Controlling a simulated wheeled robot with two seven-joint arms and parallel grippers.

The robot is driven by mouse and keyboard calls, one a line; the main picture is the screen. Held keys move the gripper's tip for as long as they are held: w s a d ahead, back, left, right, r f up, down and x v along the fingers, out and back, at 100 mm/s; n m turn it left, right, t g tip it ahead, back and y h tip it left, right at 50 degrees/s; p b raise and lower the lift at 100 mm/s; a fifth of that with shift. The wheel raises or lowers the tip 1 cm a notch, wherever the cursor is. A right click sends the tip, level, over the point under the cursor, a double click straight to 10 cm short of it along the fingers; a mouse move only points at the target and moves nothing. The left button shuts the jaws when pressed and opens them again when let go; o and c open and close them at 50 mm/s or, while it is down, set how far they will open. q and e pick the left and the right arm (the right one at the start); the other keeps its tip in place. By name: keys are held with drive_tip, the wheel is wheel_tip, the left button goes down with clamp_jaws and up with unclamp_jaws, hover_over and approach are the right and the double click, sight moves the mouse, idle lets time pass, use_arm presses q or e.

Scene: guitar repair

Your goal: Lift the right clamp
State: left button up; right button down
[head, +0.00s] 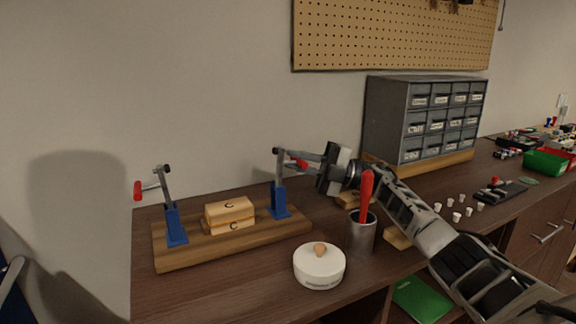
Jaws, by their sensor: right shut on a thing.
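The right clamp (279,184) has a blue base, a dark upright arm and a red handle. It stands at the right end of a wooden board (192,257). My right gripper (309,161) is at the clamp's upper part from the right, shut on the clamp by its red handle. The fingers partly hide the handle. The left clamp (172,212) stands at the board's left end, its red handle pointing left. Two stacked wooden blocks (229,213) lie on the board between the clamps. My left gripper is not in view.
A white lidded pot (319,267) stands in front of the board. A grey cup (361,239) with a red-handled tool stands close under my right arm. A grey drawer cabinet (385,124) is behind the arm. Small white pieces (457,216) lie to the right.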

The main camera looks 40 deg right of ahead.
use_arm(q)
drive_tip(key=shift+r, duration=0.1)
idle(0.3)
use_arm(e)
drive_tip(key=c, duration=1.4)
unclamp_jaws()
drive_tip(key=shift+c, duration=0.2)
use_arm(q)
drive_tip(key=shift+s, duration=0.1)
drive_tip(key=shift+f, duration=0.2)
